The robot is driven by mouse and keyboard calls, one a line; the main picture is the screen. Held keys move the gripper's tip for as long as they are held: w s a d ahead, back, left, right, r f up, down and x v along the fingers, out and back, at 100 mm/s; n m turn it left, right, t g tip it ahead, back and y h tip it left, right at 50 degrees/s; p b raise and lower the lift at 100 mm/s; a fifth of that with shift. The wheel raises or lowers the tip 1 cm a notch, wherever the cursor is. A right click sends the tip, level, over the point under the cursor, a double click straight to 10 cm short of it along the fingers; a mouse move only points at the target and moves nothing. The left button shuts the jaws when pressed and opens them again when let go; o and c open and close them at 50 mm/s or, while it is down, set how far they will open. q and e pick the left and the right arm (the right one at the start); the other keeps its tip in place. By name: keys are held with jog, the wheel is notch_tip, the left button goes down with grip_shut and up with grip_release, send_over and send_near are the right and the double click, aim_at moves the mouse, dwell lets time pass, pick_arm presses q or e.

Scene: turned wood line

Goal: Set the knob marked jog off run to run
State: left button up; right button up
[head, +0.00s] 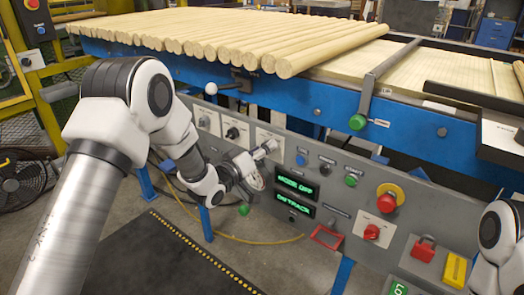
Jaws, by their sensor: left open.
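A grey control panel (330,190) runs along the front of the blue conveyor. At its left are several white plates with dark knobs, one at the far left (203,122) and one beside it (232,132). A third white plate (266,134) is partly covered by my left gripper (266,154), which is open in front of it. The knob there is hidden by the fingers, and I cannot tell whether they touch it. The plate lettering is too small to read. A green display (295,187) reads "MODE OFF". My right gripper is out of view.
Right of my left gripper are blue, black and green buttons (351,180), a red-yellow emergency stop (389,198), a red knob (372,231) and a red padlock (424,249). Wooden rods (220,40) lie above. A ball-ended lever (211,88) sticks out nearby.

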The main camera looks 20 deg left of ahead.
pick_arm(q)
jog(key=c, duration=1.1)
jog(key=shift+c, duration=0.2)
jog(key=shift+m, duration=0.3)
jog(key=m, duration=0.8)
jog(key=shift+d, duration=0.1)
jog(key=shift+m, duration=0.3)
jog(key=o, duration=1.1)
jog(key=shift+o, duration=0.2)
